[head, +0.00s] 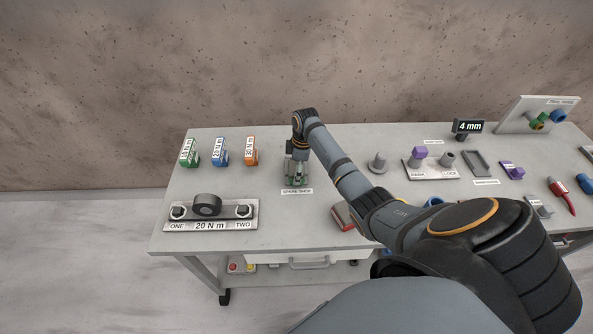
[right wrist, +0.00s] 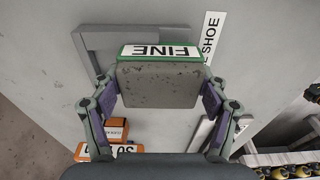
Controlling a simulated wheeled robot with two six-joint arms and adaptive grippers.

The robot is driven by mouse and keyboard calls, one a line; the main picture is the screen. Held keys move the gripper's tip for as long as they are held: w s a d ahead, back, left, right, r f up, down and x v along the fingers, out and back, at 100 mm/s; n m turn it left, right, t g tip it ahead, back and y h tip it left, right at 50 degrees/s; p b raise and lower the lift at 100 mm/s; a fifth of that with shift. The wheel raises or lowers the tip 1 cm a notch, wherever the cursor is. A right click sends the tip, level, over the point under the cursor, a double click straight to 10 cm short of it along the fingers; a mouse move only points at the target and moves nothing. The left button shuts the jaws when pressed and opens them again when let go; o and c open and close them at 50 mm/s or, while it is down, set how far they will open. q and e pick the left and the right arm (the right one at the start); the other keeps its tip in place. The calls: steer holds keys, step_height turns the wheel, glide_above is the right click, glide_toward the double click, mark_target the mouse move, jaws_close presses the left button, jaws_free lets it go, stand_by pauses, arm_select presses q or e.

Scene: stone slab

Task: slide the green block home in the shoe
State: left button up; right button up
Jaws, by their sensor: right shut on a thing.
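The green block (right wrist: 160,52) has a green top edge, a white label reading FINE and a worn grey face. My right gripper (right wrist: 159,100) is shut on it, with a purple pad at each side. The shoe is a grey angular frame (right wrist: 130,31) on the table, behind the block in the wrist view. The block overlaps the frame there; I cannot tell whether it touches it or hangs above. My left gripper is not in view.
Green (head: 189,153), blue (head: 220,152) and orange (head: 251,150) torque blocks stand left of the gripper. A red-edged block (head: 343,217) lies near my forearm. Posts and fixtures fill the right side.

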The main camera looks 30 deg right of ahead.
steer(key=shift+w+d, duration=0.15)
steer(key=shift+w, duration=0.05)
steer(key=shift+w+d+b, duration=0.2)
steer(key=shift+w+b, duration=0.1)
steer(key=shift+b, duration=0.25)
steer(key=shift+w+d+b, duration=0.35)
steer(key=shift+w+b, duration=0.25)
steer(key=shift+b, duration=0.05)
steer(key=shift+w+d+b, duration=0.35)
steer(key=shift+w+b, duration=0.2)
steer(key=shift+b, duration=0.05)
steer(key=o, duration=1.4)
steer(key=shift+o, duration=0.2)
steer(key=shift+r, duration=0.1)
step_height(320, 180, up, 12)
steer(key=d, duration=0.1)
steer(key=shift+s, duration=0.4)
